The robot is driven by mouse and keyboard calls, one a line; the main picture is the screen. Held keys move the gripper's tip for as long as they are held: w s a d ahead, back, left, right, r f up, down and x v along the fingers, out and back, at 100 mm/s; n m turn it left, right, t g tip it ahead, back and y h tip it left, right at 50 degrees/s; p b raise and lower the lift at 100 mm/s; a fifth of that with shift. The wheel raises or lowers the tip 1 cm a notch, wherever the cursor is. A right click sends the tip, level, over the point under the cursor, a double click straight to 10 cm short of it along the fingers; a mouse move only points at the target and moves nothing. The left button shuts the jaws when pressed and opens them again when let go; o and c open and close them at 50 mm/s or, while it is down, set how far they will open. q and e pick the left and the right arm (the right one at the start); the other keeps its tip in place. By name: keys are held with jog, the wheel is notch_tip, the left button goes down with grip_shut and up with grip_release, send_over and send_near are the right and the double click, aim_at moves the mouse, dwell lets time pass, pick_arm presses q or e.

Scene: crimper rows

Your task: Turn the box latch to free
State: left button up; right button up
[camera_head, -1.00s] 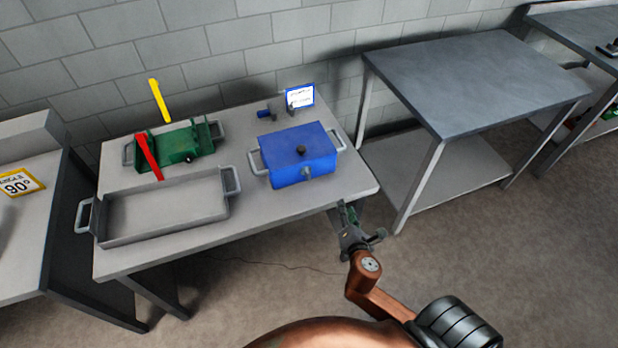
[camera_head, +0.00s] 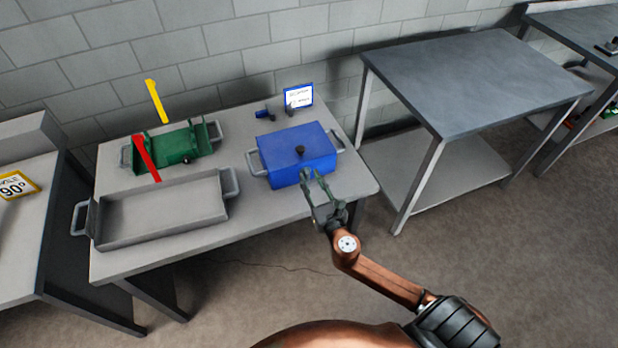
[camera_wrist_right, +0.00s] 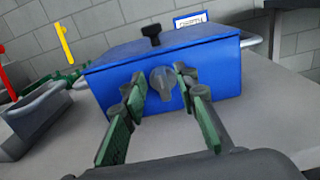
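My right gripper (camera_head: 314,178) is at the box front. In the right wrist view the two green-padded fingers (camera_wrist_right: 158,92) are spread, one on each side of the latch, with gaps visible. Whether a fingertip touches the box face I cannot tell. My left gripper is not in view.
A grey tray (camera_head: 160,222) and a green fixture (camera_head: 174,147) with red and yellow bars are on the table's left. A small sign (camera_head: 299,96) stands behind the box. An empty dark table (camera_head: 470,80) is at right.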

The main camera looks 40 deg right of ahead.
jog(key=shift+w+d, duration=0.15)
jog(key=shift+w, duration=0.4)
grip_shut()
